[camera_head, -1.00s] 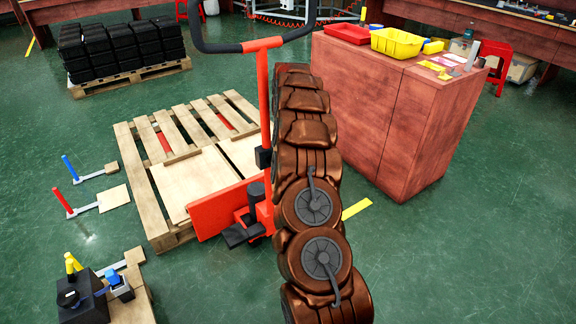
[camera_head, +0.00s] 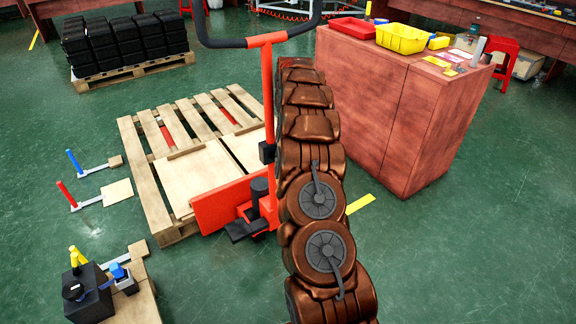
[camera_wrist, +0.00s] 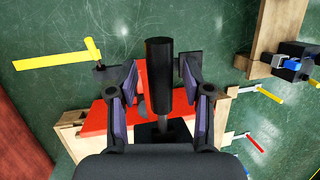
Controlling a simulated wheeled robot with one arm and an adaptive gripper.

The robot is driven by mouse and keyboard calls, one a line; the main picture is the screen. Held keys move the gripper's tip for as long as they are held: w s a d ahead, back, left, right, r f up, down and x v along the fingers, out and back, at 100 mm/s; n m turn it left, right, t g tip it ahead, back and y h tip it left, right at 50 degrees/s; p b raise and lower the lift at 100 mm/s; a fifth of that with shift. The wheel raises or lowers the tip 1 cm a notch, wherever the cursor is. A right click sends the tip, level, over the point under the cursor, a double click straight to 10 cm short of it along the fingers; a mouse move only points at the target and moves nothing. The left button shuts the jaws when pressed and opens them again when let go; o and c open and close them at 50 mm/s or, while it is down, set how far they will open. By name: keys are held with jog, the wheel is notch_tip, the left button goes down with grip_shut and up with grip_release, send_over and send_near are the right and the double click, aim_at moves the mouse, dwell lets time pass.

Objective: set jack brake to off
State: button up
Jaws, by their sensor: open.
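The red pallet jack (camera_head: 222,205) stands at the near side of the wooden pallet, its upright and black handlebar (camera_head: 225,43) rising. A black cylinder and a dark foot pedal (camera_head: 240,230) sit at its base; I cannot tell which part is the brake. In the wrist view, my gripper (camera_wrist: 158,72) is open, with one finger on each side of a dark upright cylinder (camera_wrist: 160,90). The jack's red body (camera_wrist: 105,118) lies behind it. Contact with the fingers cannot be told. In the head view my brown arm hides the gripper.
The wooden pallet (camera_head: 150,190) lies left of my arm, a reddish cabinet (camera_head: 375,110) right. A black box (camera_head: 87,295) is at near left.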

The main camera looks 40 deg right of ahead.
jog(key=shift+v, duration=3.7)
